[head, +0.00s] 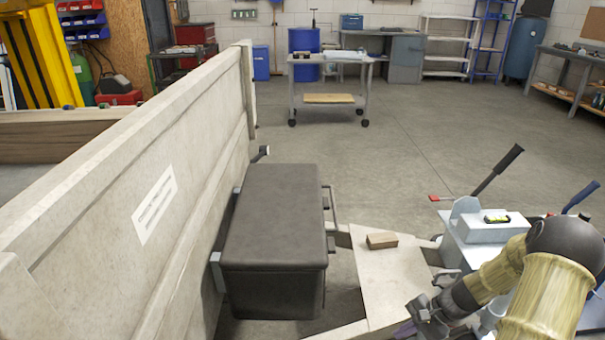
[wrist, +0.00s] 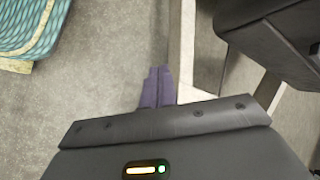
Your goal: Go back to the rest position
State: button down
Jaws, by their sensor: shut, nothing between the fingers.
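My gripper (head: 406,329) is low in the head view, right of the dark box and near the front end of the pale trailer plate. In the wrist view its purple fingers (wrist: 157,84) are together, with nothing between them. Bare floor shows around the fingertips. My tan-sleeved arm reaches in from the lower right of the head view and hides part of what lies behind it.
A dark lidded box (head: 275,225) sits against the pale trailer side wall (head: 105,215). A brown block (head: 382,240) lies on the trailer plate (head: 390,280). A levered grey unit (head: 465,245) stands close to my arm. Open floor (head: 420,130) lies beyond.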

jog(key=s+a+r+n+t+h, duration=0.1)
jog(key=s+a+r+n+h, duration=0.4)
jog(key=r, duration=0.5)
jog(key=s+a+r+n+t+h, duration=0.1)
jog(key=s+a+r+n+h, duration=0.1)
jog(key=s+a+r+n, duration=0.6)
notch_tip(320, 180, up, 35)
jog(key=w+d+m+p, duration=0.1)
jog(key=m+p, duration=0.1)
jog(key=p, duration=3.1)
jog(key=shift+w+d+f+m+p, duration=0.2)
jog(key=shift+w+d+m+p, duration=0.1)
jog(key=shift+d, duration=0.05)
jog(key=shift+w, duration=0.1)
